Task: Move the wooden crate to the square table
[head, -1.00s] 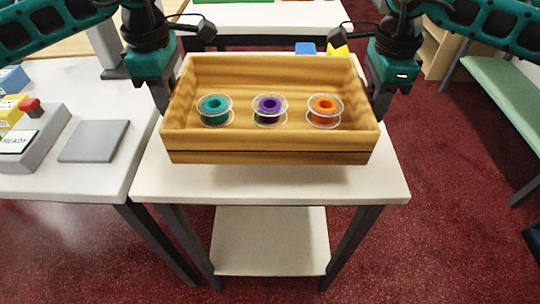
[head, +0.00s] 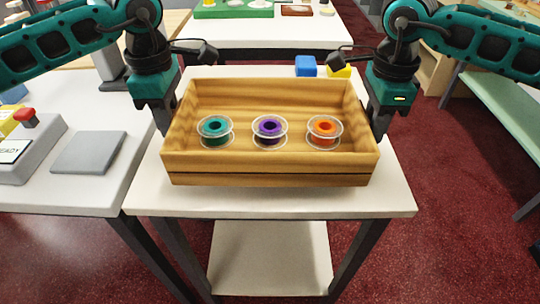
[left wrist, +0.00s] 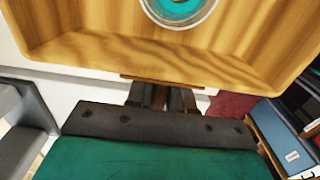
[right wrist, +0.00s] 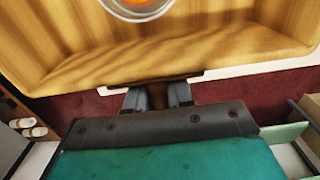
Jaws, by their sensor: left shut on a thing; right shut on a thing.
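The wooden crate (head: 270,168) is level over a white table (head: 270,202) with a lower shelf. I cannot tell whether its bottom touches the tabletop. Inside stand a teal spool (head: 215,128), a purple spool (head: 269,128) and an orange spool (head: 324,128), upright in a row. My left gripper (head: 168,122) is shut on the crate's left end wall, and my right gripper (head: 375,120) on its right end wall. The fingers also show at the crate wall in the left wrist view (left wrist: 162,96) and right wrist view (right wrist: 157,95).
A blue block (head: 306,66) and a yellow block (head: 339,71) lie behind the crate. At left, a counter holds a grey pad (head: 89,152) and a red-button box (head: 28,145). Another white table (head: 270,33) stands behind, with a green tray (head: 232,10). Red floor is open at right.

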